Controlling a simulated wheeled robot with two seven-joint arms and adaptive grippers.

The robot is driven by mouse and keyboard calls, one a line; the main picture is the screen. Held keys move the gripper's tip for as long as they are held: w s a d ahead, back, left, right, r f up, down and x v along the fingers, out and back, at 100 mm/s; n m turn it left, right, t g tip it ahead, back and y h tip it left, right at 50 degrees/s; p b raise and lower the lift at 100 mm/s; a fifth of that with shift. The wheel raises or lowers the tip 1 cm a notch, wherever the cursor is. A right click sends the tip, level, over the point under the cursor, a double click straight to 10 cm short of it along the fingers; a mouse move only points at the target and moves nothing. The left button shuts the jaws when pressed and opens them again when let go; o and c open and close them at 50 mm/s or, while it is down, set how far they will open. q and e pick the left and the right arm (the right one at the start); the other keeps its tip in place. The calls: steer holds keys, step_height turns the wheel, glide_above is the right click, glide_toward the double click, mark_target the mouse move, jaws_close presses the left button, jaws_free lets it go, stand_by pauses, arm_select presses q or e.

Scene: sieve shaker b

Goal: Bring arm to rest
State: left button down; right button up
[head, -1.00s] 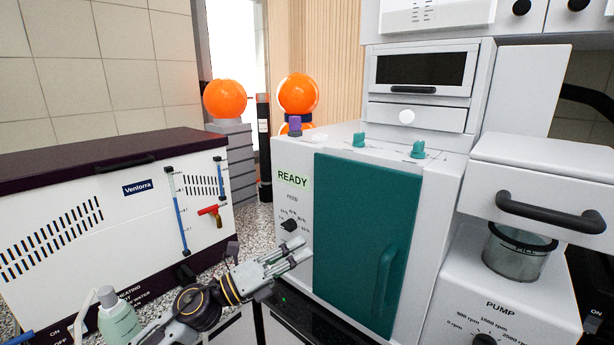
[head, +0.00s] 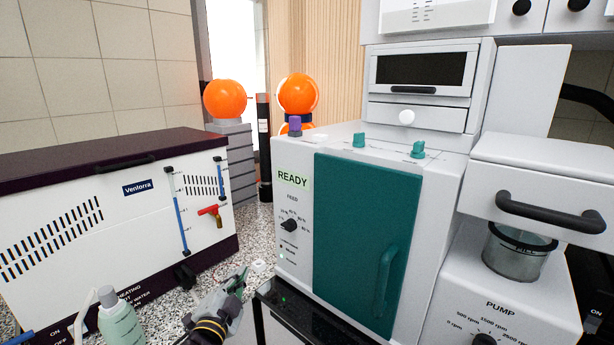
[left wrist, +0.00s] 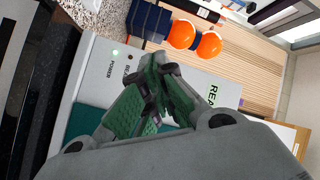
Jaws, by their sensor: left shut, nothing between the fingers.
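My left gripper (head: 236,283) is low in the head view, in front of the counter and left of the sieve shaker's lower corner. It is shut and empty, and its fingers (left wrist: 157,85) meet in the left wrist view. The white shaker (head: 292,235) with its green door (head: 362,240) closed stands right of the gripper, and its display reads READY. The gripper looks apart from the shaker. My right gripper shows in neither view.
A white Ventorra unit (head: 120,220) with a dark lid stands at the left. A pale green bottle (head: 119,325) is at the bottom left, near my left arm. A pump unit (head: 510,310) stands at the right. Orange spheres (head: 225,99) are behind. Speckled counter (head: 258,225) shows between the units.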

arm_select(q)
steer(key=s+a+f+n+g+y, duration=0.1)
steer(key=s+a+f+n+g, duration=0.35)
steer(key=s+f, duration=0.8)
steer(key=s+a+f+n+g+y, duration=0.1)
steer(key=s+f+n+g, duration=0.5)
steer(key=s+f+g, duration=0.6)
steer(key=s+f, duration=0.2)
steer(key=f, duration=1.4)
steer(key=s+f, duration=0.2)
steer(key=f, duration=1.5)
steer(key=s+a+f, duration=0.2)
steer(key=s+f, duration=0.7)
steer(key=s, duration=0.1)
steer(key=s+a+f, duration=0.2)
steer(key=s+f, duration=0.8)
steer(key=s, duration=0.1)
steer(key=shift+s+m, duration=0.15)
steer(key=shift+m, duration=0.3)
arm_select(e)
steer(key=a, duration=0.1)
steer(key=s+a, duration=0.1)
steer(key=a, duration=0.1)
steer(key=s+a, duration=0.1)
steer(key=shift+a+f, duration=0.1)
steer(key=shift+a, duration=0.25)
